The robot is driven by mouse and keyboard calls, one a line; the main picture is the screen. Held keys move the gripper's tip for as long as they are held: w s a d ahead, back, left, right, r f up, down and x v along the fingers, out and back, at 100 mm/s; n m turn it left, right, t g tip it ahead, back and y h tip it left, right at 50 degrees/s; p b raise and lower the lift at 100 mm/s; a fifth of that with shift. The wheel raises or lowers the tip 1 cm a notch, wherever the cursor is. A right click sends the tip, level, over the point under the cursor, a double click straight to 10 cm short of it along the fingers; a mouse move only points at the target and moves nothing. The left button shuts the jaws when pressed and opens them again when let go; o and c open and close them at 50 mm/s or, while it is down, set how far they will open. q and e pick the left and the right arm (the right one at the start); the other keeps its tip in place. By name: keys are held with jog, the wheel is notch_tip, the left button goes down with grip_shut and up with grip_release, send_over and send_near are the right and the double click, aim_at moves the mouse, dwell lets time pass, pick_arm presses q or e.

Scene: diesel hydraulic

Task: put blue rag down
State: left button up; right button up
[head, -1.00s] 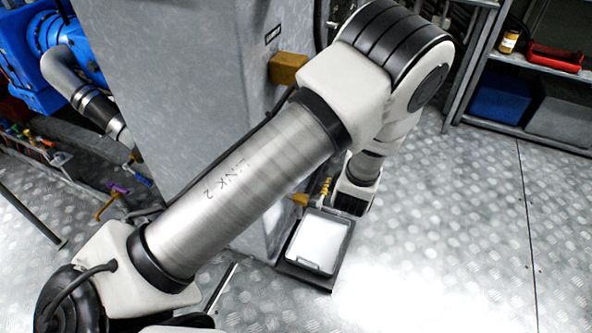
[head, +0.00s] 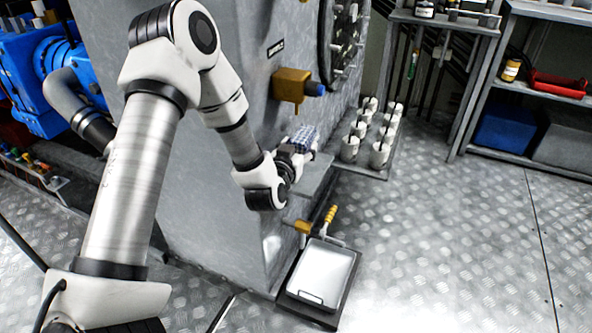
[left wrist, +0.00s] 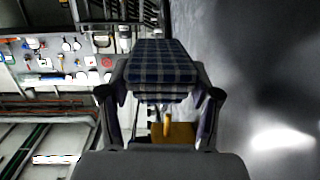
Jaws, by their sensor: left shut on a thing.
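The blue rag (head: 304,138) is a folded blue and white checked cloth. My left gripper (head: 292,153) is shut on it beside the grey machine housing in the head view. The rag appears just above a small grey shelf (head: 312,176) that juts from the housing; I cannot tell whether it touches it. In the left wrist view the rag (left wrist: 162,68) sits between the two fingers of my left gripper (left wrist: 160,100), its folded layers facing the camera. My right gripper is not in view.
Several white cups (head: 381,153) stand on a side shelf to the right of the rag. A yellow block with a blue end (head: 291,86) sticks out above it. A grey tray (head: 322,272) lies on the floor below. The floor at right is clear.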

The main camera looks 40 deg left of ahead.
pick_arm(q)
jog(key=f+b, duration=0.1)
jog(key=f, duration=0.1)
jog(key=f+b, duration=0.1)
jog(key=f, duration=0.2)
jog(key=f+b, duration=0.1)
jog(key=f, duration=0.1)
jog(key=shift+s+a+f+b, duration=0.1)
jog(key=shift+a+f+b, duration=0.1)
jog(key=shift+a+b, duration=0.2)
jog(key=shift+r, duration=0.2)
jog(key=o, duration=1.2)
jog(key=shift+f, duration=0.1)
jog(key=shift+c, duration=0.2)
